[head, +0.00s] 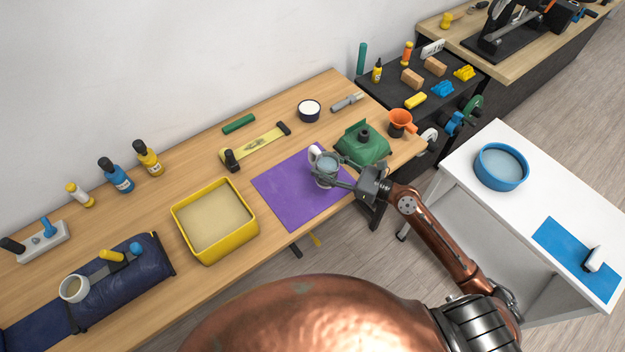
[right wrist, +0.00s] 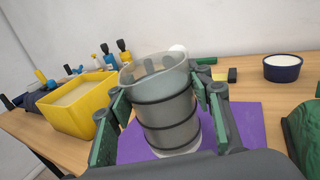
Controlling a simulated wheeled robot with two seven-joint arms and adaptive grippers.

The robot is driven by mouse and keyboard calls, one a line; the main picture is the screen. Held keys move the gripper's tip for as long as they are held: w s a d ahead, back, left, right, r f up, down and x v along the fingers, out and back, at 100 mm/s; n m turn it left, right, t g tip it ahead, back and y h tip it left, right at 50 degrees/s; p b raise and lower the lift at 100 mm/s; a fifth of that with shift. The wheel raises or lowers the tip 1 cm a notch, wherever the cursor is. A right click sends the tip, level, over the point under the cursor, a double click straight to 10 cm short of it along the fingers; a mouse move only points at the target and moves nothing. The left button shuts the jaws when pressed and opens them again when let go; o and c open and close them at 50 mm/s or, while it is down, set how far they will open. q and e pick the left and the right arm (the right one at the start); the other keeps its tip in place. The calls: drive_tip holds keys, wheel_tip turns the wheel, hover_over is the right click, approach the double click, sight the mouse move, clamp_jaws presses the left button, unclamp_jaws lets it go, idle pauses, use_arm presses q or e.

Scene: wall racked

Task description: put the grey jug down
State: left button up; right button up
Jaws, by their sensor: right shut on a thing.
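The grey jug (head: 326,164) is over the purple mat (head: 285,198) on the wooden workbench. It is upright, dark-banded and open at the top, with a pale handle on its far side. My right gripper (head: 337,174) is shut on the jug, with a finger on each side of its body in the right wrist view, where the jug (right wrist: 165,112) fills the middle. The jug's base is partly hidden, and I cannot tell whether it touches the mat (right wrist: 245,122). My left gripper is not in view.
A green moulded block (head: 362,143) stands close to the right of the jug. A yellow bin (head: 240,232) is left of the mat. A yellow level (head: 255,143) and a dark bowl (head: 309,112) lie behind. The mat's left and front parts are clear.

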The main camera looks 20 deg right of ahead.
drive_tip(key=a+f, duration=0.1)
drive_tip(key=f, duration=0.1)
drive_tip(key=a+f, duration=0.1)
drive_tip(key=shift+w+a+f, duration=0.3)
drive_tip(key=shift+w+f, duration=0.05)
drive_tip(key=f+b, duration=0.1)
drive_tip(key=f, duration=0.1)
drive_tip(key=a+f+b, duration=0.1)
drive_tip(key=f, duration=0.1)
drive_tip(key=shift+w+f, duration=0.1)
drive_tip(key=shift+f, duration=0.15)
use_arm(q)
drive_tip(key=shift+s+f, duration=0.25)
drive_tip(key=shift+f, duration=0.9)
use_arm(e)
drive_tip(key=shift+r, duration=0.1)
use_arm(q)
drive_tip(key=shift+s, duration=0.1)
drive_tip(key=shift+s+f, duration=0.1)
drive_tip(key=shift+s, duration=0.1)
use_arm(e)
drive_tip(key=o, duration=1.3)
